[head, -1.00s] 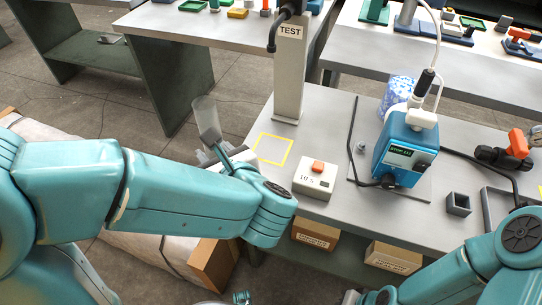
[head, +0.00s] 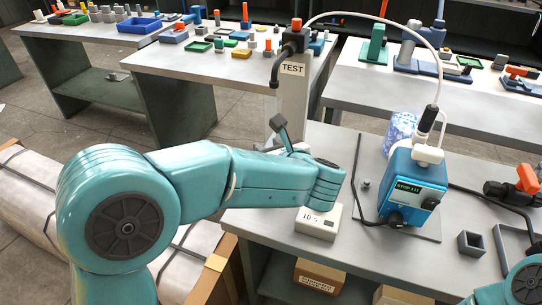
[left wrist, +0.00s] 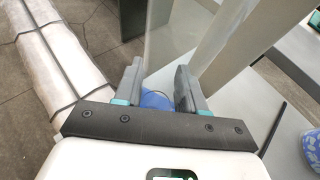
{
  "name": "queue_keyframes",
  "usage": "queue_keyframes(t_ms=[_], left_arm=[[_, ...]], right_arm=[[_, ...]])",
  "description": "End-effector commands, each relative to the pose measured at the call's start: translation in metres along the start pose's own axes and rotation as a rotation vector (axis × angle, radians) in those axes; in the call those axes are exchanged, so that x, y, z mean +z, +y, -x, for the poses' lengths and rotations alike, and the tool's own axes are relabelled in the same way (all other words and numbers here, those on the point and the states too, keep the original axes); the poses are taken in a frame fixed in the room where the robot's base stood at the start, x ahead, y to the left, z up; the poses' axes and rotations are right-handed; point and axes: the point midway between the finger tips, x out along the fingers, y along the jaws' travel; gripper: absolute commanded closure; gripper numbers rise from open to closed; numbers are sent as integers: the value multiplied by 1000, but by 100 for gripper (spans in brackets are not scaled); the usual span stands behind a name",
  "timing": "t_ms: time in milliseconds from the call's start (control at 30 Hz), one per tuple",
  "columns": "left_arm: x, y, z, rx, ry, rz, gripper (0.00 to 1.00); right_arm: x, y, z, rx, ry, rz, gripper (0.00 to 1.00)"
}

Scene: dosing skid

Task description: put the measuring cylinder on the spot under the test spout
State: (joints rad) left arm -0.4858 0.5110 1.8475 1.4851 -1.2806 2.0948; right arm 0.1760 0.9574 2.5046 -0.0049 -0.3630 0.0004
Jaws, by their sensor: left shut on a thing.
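My left gripper (head: 284,132) is in front of the TEST post (head: 292,95); only a dark finger shows past my arm in the head view. In the left wrist view its fingers (left wrist: 160,82) are shut on the measuring cylinder (left wrist: 168,50), a clear tube with some blue (left wrist: 155,98) low between the fingers. In the head view I cannot make the cylinder out. The black test spout (head: 275,72) hooks down from the post's top, above and slightly left of the gripper. The yellow-outlined spot is hidden behind my left arm. My right gripper is out of view.
A 10 s button box (head: 318,222) stands right beside my left forearm. A blue pump (head: 412,185) with a white hose stands further right. An open grey square holder (head: 471,243) is near the right.

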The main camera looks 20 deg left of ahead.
Motion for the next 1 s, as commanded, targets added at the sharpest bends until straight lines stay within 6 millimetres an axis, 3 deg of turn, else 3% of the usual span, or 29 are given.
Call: queue_keyframes(t_ms=[133, 367, 767, 800, 833, 1000], left_arm=[[-2, -6, -7, 0, 0, -1, 96], [-31, -5, -19, 0, 0, -3, 96], [-35, -5, -20, -1, -1, 1, 96], [-33, -5, -19, -1, 0, 0, 47], [-33, -5, -19, 0, 0, 0, 37], [-33, -5, -19, 0, 0, 1, 35]], right_arm=[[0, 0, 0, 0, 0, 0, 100], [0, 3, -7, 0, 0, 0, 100], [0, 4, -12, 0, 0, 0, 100], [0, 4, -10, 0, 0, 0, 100], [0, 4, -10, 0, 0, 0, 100], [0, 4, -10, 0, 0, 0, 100]])
